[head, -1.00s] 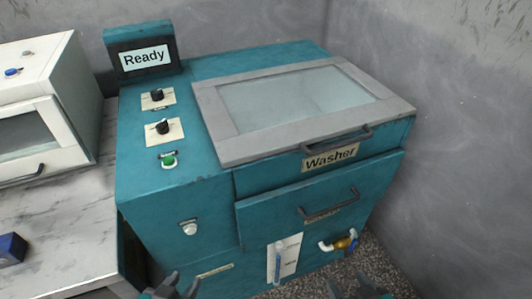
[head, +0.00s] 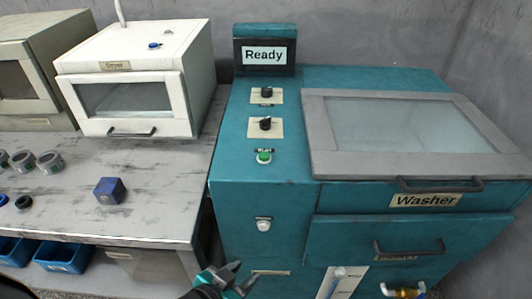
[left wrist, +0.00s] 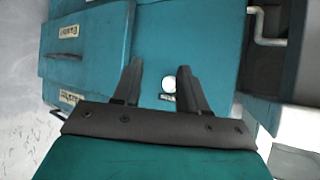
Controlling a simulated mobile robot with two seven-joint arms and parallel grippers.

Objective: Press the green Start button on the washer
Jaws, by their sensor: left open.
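The teal washer (head: 250,220) fills the middle and right of the head view, and its screen (head: 265,56) reads "Ready". The green Start button (head: 264,158) is on its top panel, below two black knobs (head: 266,124). My left gripper (head: 236,274) is low in front of the washer, below and apart from the green button. In the left wrist view its two fingers (left wrist: 158,85) are spread with nothing held between them. A round white button (left wrist: 169,84) on the washer front shows between the fingertips. The green button is not visible there. My right gripper is not in view.
The washer's grey-framed lid (head: 312,140) is closed. A white dryer (head: 140,75) stands on the worktop to the left. Blue bins (head: 62,256) sit underneath.

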